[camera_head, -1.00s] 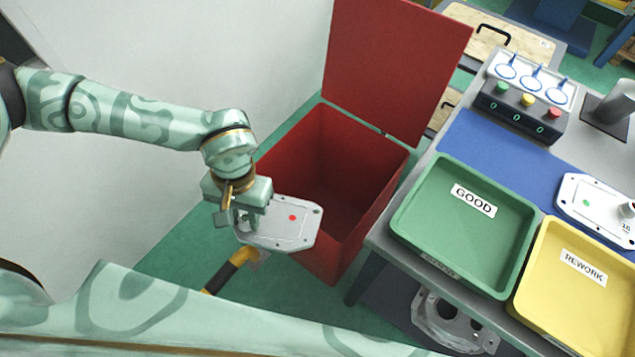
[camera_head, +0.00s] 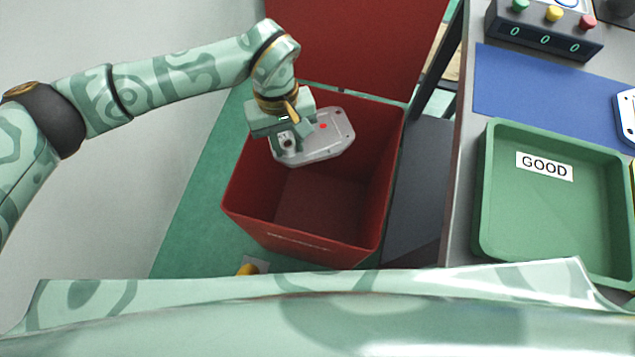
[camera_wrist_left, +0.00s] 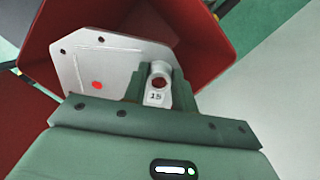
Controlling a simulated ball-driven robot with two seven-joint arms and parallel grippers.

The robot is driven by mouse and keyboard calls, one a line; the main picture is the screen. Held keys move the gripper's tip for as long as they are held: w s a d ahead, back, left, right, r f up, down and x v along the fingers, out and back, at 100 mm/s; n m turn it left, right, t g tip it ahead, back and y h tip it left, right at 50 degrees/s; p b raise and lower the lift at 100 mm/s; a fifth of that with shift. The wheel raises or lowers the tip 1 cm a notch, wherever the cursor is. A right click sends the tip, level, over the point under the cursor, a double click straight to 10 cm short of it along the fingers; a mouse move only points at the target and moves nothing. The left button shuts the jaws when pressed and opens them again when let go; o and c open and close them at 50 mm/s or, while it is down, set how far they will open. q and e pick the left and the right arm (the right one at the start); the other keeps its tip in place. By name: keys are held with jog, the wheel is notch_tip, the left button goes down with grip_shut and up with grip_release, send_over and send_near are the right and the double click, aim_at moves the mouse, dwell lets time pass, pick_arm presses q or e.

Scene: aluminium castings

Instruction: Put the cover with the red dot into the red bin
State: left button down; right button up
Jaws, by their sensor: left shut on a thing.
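The cover with the red dot (camera_head: 335,140) is a light grey metal plate. My left gripper (camera_head: 290,142) is shut on it and holds it above the opening of the red bin (camera_head: 240,208). The bin's lid (camera_head: 370,45) stands open at the back, and the floor of the bin that I see is bare. In the left wrist view the cover (camera_wrist_left: 105,65) shows its red dot, with a round boss marked 15 (camera_wrist_left: 157,85) between my fingers. The bin's red wall (camera_wrist_left: 215,45) shows beyond it. My right gripper is not in view.
A table on the right bears a green tray labelled GOOD (camera_head: 490,190), a blue mat (camera_head: 530,85) and a button box (camera_head: 545,35). Another cover (camera_head: 627,112) is cut off at the right edge. Green floor (camera_head: 195,220) lies left of the bin.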

pick_arm(q)
jog(key=shift+w+b+x, duration=0.2)
jog(key=shift+b+x, duration=0.3)
jog(key=shift+x, duration=0.5)
jog(key=shift+w+b+x, duration=0.2)
jog(key=shift+b+x, duration=0.25)
jog(key=shift+x, duration=0.5)
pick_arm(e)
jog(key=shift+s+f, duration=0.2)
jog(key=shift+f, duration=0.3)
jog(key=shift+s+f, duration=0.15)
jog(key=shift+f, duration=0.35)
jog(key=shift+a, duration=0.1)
pick_arm(q)
jog(key=c, duration=1)
grip_release()
jog(key=shift+c, duration=0.2)
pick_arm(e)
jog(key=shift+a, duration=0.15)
pick_arm(q)
jog(key=shift+a, duration=0.1)
jog(key=p+v, duration=0.5)
jog(key=v, duration=1.1)
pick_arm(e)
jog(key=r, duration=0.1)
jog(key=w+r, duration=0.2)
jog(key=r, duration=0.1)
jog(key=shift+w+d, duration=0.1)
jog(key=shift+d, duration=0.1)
